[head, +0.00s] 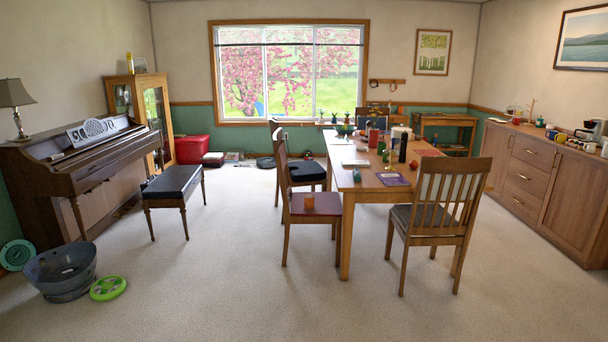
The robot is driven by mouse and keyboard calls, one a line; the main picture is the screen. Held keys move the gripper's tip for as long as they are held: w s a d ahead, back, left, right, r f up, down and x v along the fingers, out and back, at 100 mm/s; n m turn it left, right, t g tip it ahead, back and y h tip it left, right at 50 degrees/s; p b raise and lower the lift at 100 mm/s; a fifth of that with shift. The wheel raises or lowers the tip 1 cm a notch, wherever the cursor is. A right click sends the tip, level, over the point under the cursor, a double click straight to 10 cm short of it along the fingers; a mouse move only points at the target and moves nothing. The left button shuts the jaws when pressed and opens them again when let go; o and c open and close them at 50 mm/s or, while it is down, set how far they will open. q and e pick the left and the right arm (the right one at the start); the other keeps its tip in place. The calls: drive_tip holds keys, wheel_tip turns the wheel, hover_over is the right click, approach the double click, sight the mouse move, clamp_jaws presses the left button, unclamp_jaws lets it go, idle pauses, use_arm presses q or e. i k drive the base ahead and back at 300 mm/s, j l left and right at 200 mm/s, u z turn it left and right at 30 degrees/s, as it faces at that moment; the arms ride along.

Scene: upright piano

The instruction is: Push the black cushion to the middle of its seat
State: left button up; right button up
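A black cushion (306,171) lies on the seat of the farther chair on the left side of the dining table (372,179). It is small in the picture, and the nearer chair's back partly hides it. I cannot tell exactly how far it sits from the middle of the seat. The nearer chair (293,205) on that side has a dark red seat with an orange block (309,202) on it. The chair at the table's near end has a dark seat pad (424,220). Neither of my grippers shows in the head view.
A piano bench (172,181) with a black top stands by the piano (85,160). A metal tub (63,272) and a green disc (108,288) lie at the left. A sideboard (545,185) lines the right wall. The carpet (215,275) in front is clear.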

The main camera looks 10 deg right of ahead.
sight(304, 171)
drive_tip(key=z, duration=0.15)
drive_tip(key=i, duration=2.85)
drive_tip(key=i+j+u, duration=0.2)
drive_tip(key=i+u, duration=0.25)
drive_tip(key=i, duration=0.45)
drive_tip(key=i+l+u, duration=0.15)
drive_tip(key=i+u, duration=0.3)
drive_tip(key=i, duration=0.45)
drive_tip(key=i+z, duration=0.15)
drive_tip(key=i, duration=0.35)
drive_tip(key=i+z, duration=0.15)
drive_tip(key=i, duration=0.3)
drive_tip(key=i+j+z, duration=0.2)
drive_tip(key=i, duration=0.3)
drive_tip(key=i+j+z, duration=0.15)
drive_tip(key=i, duration=0.35)
drive_tip(key=i+l+z, duration=0.15)
drive_tip(key=i+z, duration=0.25)
drive_tip(key=i+l+z, duration=0.1)
drive_tip(key=i+z, duration=0.3)
drive_tip(key=i+j+z, duration=0.1)
drive_tip(key=i+z, duration=0.25)
drive_tip(key=i+j+z, duration=0.2)
drive_tip(key=i+z, duration=0.2)
